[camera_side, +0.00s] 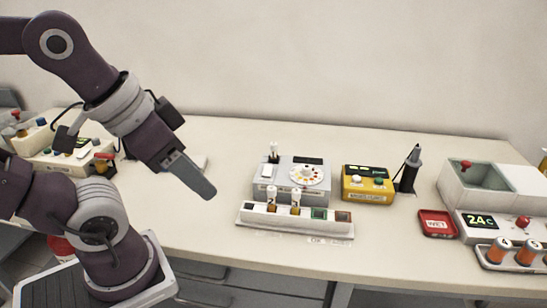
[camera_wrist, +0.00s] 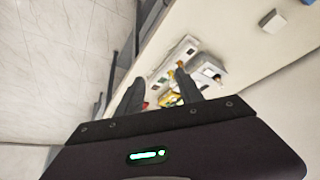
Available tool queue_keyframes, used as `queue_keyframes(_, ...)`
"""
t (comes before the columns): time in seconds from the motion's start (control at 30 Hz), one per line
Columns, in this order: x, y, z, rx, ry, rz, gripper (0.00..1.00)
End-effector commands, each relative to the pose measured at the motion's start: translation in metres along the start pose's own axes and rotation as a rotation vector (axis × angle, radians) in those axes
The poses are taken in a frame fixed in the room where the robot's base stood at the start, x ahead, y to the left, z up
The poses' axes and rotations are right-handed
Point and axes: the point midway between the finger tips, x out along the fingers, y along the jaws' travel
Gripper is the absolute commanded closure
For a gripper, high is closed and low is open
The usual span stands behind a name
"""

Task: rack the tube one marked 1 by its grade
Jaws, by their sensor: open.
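A white rack (camera_side: 250,217) sits near the table's front edge in the side view, with coloured squares at its right end. Two amber tubes with white upper parts, a left one (camera_side: 272,199) and a right one (camera_side: 295,201), stand upright in it. Another small tube-like piece (camera_side: 273,153) stands at the back left of the grey tester (camera_side: 291,177). I cannot read a number on any of them. My gripper (camera_side: 206,190) is in the air left of the rack, pointing down to the right. In the wrist view my gripper (camera_wrist: 158,92) is open and empty.
A yellow meter (camera_side: 368,183) and a black probe in a holder (camera_side: 410,170) stand right of the tester. A red tray (camera_side: 437,223), a white bin unit (camera_side: 480,188) and orange-topped jars (camera_side: 526,252) are farther right. Bare table lies left of the rack.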

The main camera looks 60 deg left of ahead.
Motion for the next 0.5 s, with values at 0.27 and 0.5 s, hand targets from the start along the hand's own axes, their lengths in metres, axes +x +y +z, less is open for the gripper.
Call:
queue_keyframes(0.27, -0.001, -0.003, -0.013, 0.045, -0.019, -0.009, 0.56)
queue_keyframes(0.5, 0.038, -0.059, -0.146, 0.604, -0.24, 0.009, 0.56)
